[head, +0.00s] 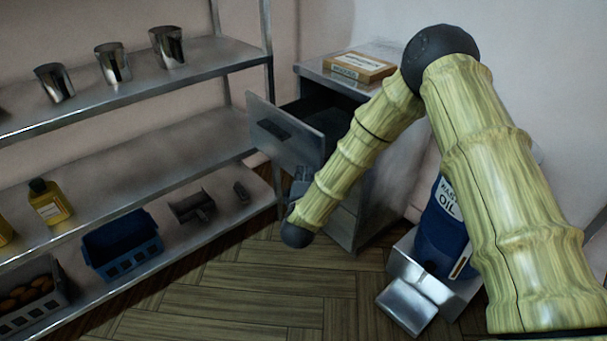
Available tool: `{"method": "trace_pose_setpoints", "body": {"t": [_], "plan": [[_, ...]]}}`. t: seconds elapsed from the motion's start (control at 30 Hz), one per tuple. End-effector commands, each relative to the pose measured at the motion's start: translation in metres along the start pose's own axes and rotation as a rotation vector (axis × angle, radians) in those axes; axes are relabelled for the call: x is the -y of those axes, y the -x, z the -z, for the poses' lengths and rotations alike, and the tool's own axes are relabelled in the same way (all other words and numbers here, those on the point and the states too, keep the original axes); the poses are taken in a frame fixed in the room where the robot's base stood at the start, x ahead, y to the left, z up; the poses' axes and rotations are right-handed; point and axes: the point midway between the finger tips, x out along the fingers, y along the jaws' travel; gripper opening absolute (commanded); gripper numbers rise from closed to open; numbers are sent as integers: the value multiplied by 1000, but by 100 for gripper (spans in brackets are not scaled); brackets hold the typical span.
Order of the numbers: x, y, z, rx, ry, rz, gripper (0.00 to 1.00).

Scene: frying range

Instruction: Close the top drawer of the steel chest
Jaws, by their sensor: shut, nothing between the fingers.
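The steel chest (345,226) stands against the back wall, right of the shelving. Its top drawer (285,130) is pulled out toward the left front, with its front panel well clear of the chest and its dark inside partly visible. My arm crosses in front of the chest and hides part of the drawer's right side. My gripper (298,187) shows as a small dark shape behind the arm's lower end, below the drawer front. It is shut and empty. I cannot tell whether it touches the drawer or the chest.
A cardboard box (359,66) lies on the chest top. Steel shelving (150,155) at left holds metal cups, a yellow bottle (49,202) and a blue basket (121,245). Wooden floor in front is clear.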

Motion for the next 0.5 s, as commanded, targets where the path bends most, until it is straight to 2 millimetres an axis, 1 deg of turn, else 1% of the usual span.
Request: {"method": "trace_pose_setpoints", "body": {"t": [0.07,0.23,0.5], "plan": [[-2,-3,-2,-2,2,-2,0],[-4,-15,-14,-2,5,-4,0],[-3,-47,-46,0,5,-4,0]]}}
